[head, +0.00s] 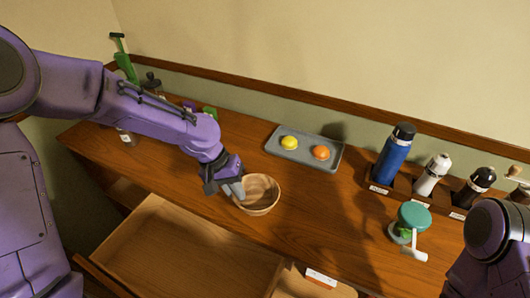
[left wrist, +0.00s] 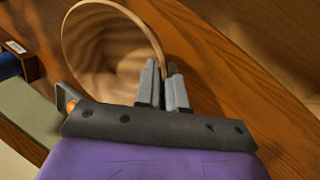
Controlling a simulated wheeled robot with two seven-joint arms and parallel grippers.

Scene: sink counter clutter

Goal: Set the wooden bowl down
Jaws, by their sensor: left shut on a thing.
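The wooden bowl (head: 262,196) is upright at the middle of the wooden counter, near its front edge. My left gripper (head: 238,190) is shut on the left side of its rim. In the left wrist view the bowl (left wrist: 105,50) shows its striped inside, and the two fingers (left wrist: 164,88) pinch its rim wall. I cannot tell whether the bowl's base touches the counter. My right arm shows at the lower right, but its gripper is out of view.
A grey tray (head: 303,159) with a yellow and an orange item stands behind the bowl. A blue bottle (head: 392,155), shakers and a teal-topped grinder (head: 411,218) are to the right. An open drawer (head: 180,250) lies below the counter's front edge. Counter right of the bowl is clear.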

